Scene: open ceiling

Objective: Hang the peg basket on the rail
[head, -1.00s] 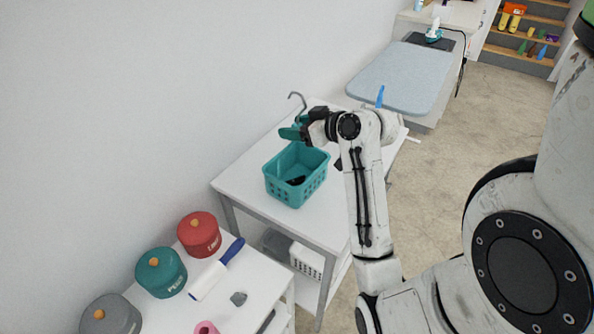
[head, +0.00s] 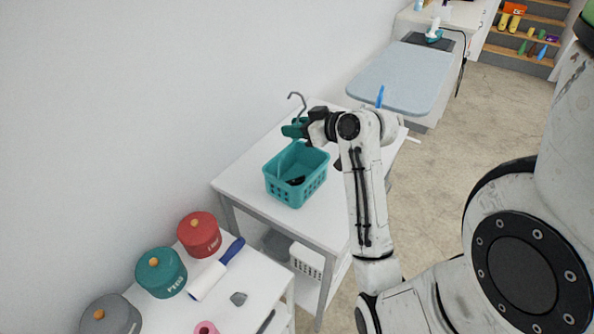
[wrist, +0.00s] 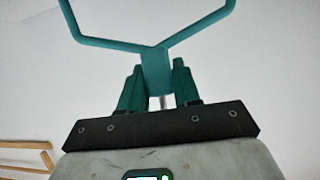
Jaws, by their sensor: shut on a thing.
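The peg basket (head: 296,177) is teal, with holes in its sides, and dark contents show inside. It is upright at the white table, and I cannot tell whether it rests on the top or hangs just above it. Its handle rises to a grey metal hook (head: 297,98). My gripper (head: 300,130) is above the basket, shut on the upper part of the handle. In the wrist view the forked teal handle (wrist: 155,68) stands between the fingers of my gripper (wrist: 157,85). I cannot make out the rail for certain in either view.
The white table (head: 240,182) stands against a plain wall. An ironing board (head: 405,75) is beyond it. A nearer white table holds red (head: 199,235), teal (head: 161,272) and grey (head: 110,314) canisters and a lint roller (head: 208,280). Pale wooden bars (wrist: 25,145) show in the wrist view.

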